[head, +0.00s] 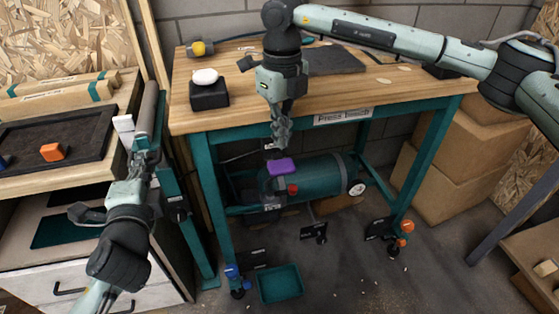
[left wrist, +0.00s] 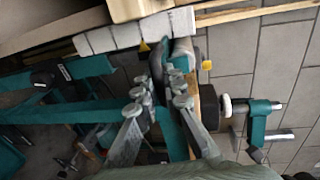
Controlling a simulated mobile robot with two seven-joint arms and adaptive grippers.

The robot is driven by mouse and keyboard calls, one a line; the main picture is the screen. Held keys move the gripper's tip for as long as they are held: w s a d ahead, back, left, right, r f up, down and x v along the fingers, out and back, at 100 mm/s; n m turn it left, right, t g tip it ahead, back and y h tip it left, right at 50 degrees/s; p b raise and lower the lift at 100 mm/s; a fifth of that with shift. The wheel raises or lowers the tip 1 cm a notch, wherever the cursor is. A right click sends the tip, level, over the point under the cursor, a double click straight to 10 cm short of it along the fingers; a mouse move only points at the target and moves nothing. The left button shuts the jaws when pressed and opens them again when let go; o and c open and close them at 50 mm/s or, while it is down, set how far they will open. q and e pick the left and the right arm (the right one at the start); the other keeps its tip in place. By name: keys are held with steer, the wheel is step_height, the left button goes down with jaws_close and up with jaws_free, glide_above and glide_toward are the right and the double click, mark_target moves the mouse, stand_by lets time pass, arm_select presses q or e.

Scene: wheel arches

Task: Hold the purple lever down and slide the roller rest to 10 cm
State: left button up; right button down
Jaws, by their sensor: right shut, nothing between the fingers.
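The purple lever (head: 281,167) is below the front of the workbench, near the teal tank. My right gripper (head: 279,140) points down just above the lever, its fingers together and empty; I cannot tell whether it touches. The roller rest, with a long grey roller (head: 148,103), stands left of the workbench; the roller's end also shows in the left wrist view (left wrist: 183,50). My left gripper (head: 143,152) is at the roller's near end. In the left wrist view its fingers (left wrist: 167,62) are apart, with teal metal between or behind them; whether they grip it is unclear.
The wooden workbench (head: 385,95) has teal legs and carries a black block with a white knob (head: 206,77). A pale segmented strip (left wrist: 137,33) runs beside the roller. A teal tray (head: 280,284) lies on the floor. Cardboard boxes (head: 435,185) stand at the right.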

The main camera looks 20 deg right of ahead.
arm_select(q)
steer(key=o, duration=0.7)
steer(key=shift+s, duration=0.1)
steer(key=s, duration=0.4)
steer(key=s+r, duration=0.1)
steer(key=s, duration=0.1)
steer(key=shift+s, duration=0.35)
